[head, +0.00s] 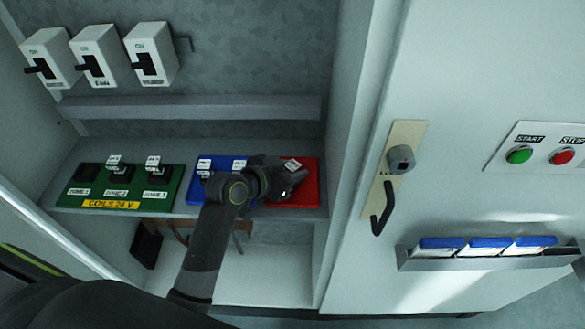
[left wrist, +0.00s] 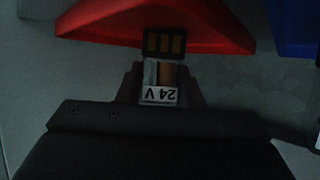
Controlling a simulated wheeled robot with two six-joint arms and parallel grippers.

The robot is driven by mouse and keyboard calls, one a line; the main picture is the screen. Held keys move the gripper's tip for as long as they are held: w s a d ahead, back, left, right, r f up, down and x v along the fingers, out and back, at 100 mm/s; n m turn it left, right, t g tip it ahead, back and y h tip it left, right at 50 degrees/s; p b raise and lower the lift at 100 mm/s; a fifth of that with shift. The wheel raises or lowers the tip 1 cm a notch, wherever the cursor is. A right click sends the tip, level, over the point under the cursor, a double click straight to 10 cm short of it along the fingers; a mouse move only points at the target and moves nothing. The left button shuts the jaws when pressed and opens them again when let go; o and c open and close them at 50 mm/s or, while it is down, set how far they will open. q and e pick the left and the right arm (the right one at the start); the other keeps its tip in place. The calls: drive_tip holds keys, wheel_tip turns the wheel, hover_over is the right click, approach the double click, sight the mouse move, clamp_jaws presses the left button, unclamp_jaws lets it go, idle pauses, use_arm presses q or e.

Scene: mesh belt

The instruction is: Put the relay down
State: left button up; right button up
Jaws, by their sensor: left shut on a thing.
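My left gripper (head: 284,184) is at the red tray (head: 309,182) on the cabinet shelf, shut on a relay (head: 291,165). In the left wrist view the relay (left wrist: 159,92) sits between the fingers (left wrist: 160,78), with an upside-down "24 V" label and a dark end with brownish strips. That end overlaps the red tray (left wrist: 215,35) in this view; I cannot tell whether it touches. The gripper and wrist hide part of the red tray and of the blue tray (head: 226,160) beside it. My right gripper is out of view.
A green socket board (head: 72,196) marked "COILS 24 V" stands left on the shelf, with relays in two sockets. Three switches (head: 152,52) hang above a grey rail (head: 190,108). The cabinet door (head: 440,90) with a handle (head: 381,208) stands at the right.

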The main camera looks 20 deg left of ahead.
use_arm(q)
drive_tip(key=shift+f, duration=0.1)
drive_tip(key=o, duration=1)
drive_tip(key=shift+r, duration=0.2)
drive_tip(key=shift+s+a, duration=0.15)
drive_tip(key=shift+s, duration=0.1)
drive_tip(key=b+v, duration=0.1)
drive_tip(key=v, duration=0.9)
drive_tip(key=shift+w, duration=0.1)
drive_tip(key=shift+v, duration=0.75)
